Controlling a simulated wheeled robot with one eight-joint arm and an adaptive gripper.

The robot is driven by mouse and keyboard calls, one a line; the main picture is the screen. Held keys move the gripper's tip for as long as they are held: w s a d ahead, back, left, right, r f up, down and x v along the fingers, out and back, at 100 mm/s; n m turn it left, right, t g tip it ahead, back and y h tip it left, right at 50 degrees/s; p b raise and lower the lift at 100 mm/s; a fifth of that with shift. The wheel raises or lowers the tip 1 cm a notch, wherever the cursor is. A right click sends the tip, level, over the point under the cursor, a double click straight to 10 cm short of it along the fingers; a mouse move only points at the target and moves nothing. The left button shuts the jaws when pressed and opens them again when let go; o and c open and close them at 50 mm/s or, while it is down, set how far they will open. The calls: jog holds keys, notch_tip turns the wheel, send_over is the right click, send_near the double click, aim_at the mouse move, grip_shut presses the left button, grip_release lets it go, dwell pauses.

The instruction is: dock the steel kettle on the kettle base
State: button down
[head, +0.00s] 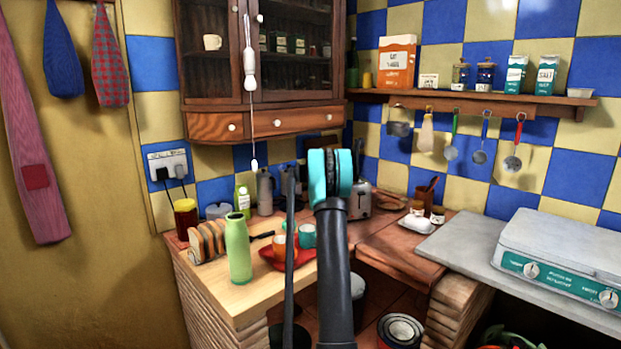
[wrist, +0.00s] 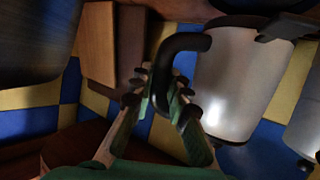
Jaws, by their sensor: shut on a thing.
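The steel kettle (wrist: 235,80) fills the upper right of the wrist view, with a shiny silver body and a curved black handle (wrist: 188,42). My gripper (wrist: 161,85) has its green fingers shut on that handle, one on each side, with the body to the right. In the head view my arm stands in the middle and hides the gripper; I cannot pick out the held kettle there with certainty. I cannot make out the kettle base in either view. From the wrist view I cannot tell the kettle's height above the counter.
On the wooden counter (head: 215,295) stand a green bottle (head: 239,247), a striped loaf-like thing (head: 207,242), a red tray (head: 270,256) and a teal mug (head: 308,236). A toaster (head: 359,205) is behind. The grey right counter (head: 455,243) holds a scale-like appliance (head: 570,255).

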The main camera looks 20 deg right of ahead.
jog(key=shift+f, duration=2.55)
jog(key=c, duration=1.7)
grip_release()
jog(key=shift+s, duration=0.1)
jog(key=shift+c, duration=0.2)
jog(key=v, duration=1.1)
jog(key=shift+a, duration=0.1)
